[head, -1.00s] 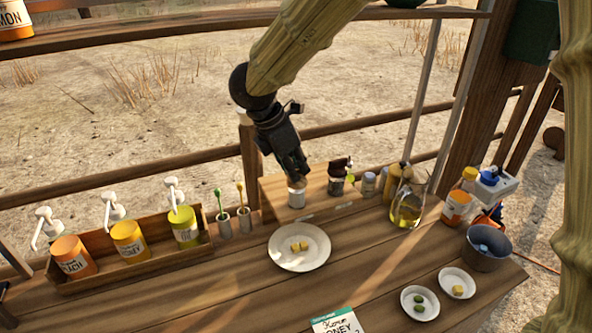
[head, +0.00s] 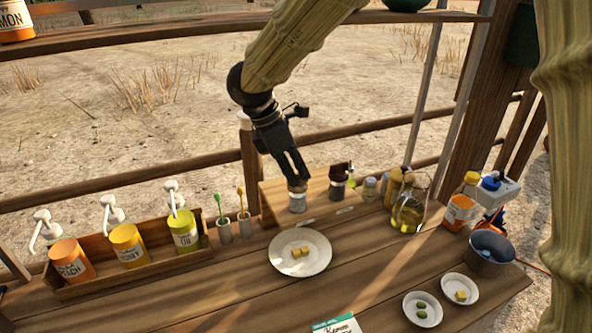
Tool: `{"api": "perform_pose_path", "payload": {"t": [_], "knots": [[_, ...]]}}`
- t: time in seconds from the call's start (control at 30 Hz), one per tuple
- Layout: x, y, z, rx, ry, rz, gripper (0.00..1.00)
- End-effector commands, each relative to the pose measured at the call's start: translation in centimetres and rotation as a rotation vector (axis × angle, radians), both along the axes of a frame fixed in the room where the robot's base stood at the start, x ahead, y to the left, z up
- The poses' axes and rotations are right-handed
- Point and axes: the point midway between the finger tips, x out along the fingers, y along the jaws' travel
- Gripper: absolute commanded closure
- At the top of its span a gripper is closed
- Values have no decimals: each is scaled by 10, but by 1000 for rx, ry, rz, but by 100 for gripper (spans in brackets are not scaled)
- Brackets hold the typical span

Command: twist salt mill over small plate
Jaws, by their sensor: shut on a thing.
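My gripper (head: 296,183) points down and is shut on the brownish top of a small grey-bodied mill (head: 297,202), which I take to be the salt mill. The mill is upright at the front edge of the low wooden riser; whether its base touches the wood is hard to tell. A white plate (head: 283,264) with yellow cubes (head: 300,253) lies on the counter in front of the mill, apart from it. Two smaller white dishes stand at the front right, one with green pieces (head: 410,314) and one with a yellow piece (head: 447,294).
A dark-topped mill (head: 338,184) and several small jars stand right of my gripper, then a glass jug (head: 409,213). A wooden box (head: 135,277) of pump bottles is at left, beside two brush cups. A grey pot (head: 490,256) is at right.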

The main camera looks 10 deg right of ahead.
Motion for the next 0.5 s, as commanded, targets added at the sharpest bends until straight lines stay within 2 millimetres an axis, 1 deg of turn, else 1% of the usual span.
{"api": "perform_pose_path", "payload": {"t": [0.07,0.1,0.17,0.2,0.23,0.5], "knots": [[0,0,0,0,-1,0,100],[0,0,0,0,-1,0,88],[0,0,0,0,-1,0,77],[0,0,0,0,-1,0,69],[0,0,0,0,-1,0,68],[0,0,0,0,-1,1,68]]}}
